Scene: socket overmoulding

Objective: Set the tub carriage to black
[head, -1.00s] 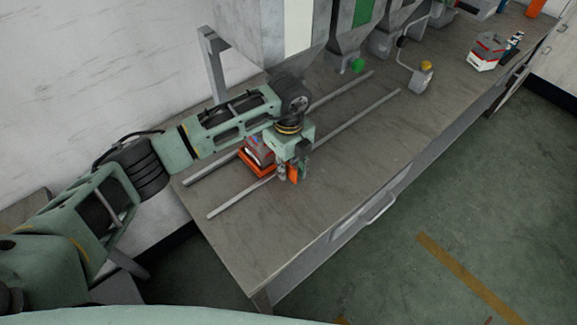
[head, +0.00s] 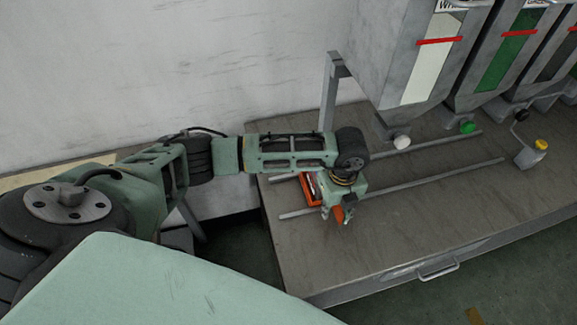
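The tub carriage (head: 307,196) is an orange tray with a grey and red load. It sits on the rails near their left end, left of the white-striped hopper (head: 428,72). My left gripper (head: 338,214) points down at the carriage's front right side and partly hides it. An orange upright piece, perhaps the carriage's handle, shows at its fingertips. I cannot tell whether the fingers are closed on it. A hopper with a dark stripe (head: 557,57), perhaps the black one, stands third along at the right edge. My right gripper is out of view.
Two rails (head: 430,180) run along the bench (head: 400,225) beneath the hoppers. The green-striped hopper (head: 507,50) stands between the white and dark ones. White (head: 402,142) and green (head: 467,127) knobs hang low. A yellow-topped lever box (head: 532,153) stands at the right.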

